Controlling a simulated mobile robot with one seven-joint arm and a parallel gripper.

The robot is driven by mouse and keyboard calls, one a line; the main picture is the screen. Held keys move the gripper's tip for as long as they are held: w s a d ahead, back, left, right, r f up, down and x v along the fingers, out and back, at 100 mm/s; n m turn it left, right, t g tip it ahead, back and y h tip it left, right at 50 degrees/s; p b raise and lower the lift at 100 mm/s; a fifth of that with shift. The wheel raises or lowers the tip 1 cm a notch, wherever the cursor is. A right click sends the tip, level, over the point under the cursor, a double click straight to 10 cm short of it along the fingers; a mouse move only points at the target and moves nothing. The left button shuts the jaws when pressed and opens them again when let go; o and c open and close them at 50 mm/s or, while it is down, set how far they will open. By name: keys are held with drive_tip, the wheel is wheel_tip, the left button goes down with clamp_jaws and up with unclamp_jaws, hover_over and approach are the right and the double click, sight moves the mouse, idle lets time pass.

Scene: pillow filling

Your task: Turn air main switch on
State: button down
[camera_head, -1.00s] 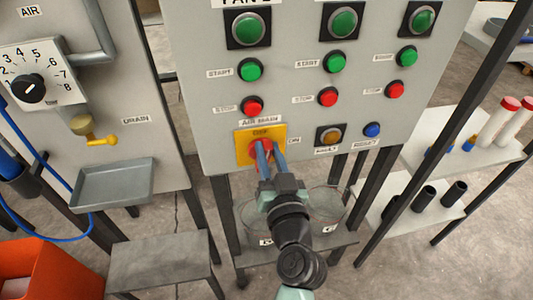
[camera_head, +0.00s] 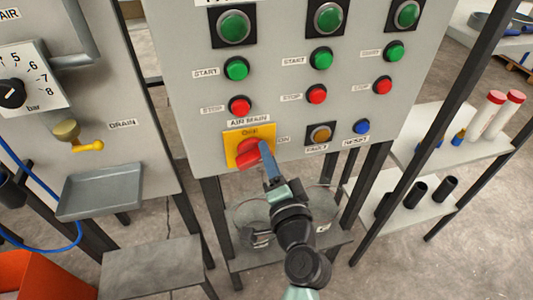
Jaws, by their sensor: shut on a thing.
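The air main switch is a red rotary knob (camera_head: 247,157) on a yellow square plate (camera_head: 233,136) low on the grey panel. "OFF" is printed at the plate's top and an "ON" label sits at its right. The knob's red grip appears tilted, running from lower left to upper right. My gripper (camera_head: 263,150) reaches up from below with its blue fingers at the right part of the knob, shut on it. The near finger hides the far finger and part of the knob's right end.
Green start and red stop buttons (camera_head: 239,105) sit above the switch. An amber button (camera_head: 319,134) and a blue reset button (camera_head: 361,127) are to its right. A gauge panel with a yellow drain valve (camera_head: 88,145) and grey tray (camera_head: 101,190) stands at left.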

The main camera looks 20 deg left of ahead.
drive_tip(key=shift+d+f+m, duration=0.1)
drive_tip(key=shift+f+m, duration=0.2)
drive_tip(key=shift+m, duration=0.85)
drive_tip(key=shift+f+m, duration=0.3)
drive_tip(key=shift+m, duration=0.85)
drive_tip(key=c, duration=0.7)
unclamp_jaws()
drive_tip(key=b+v, duration=0.1)
drive_tip(key=v, duration=1.2)
drive_tip(key=shift+b, duration=0.3)
drive_tip(key=shift+w, duration=0.1)
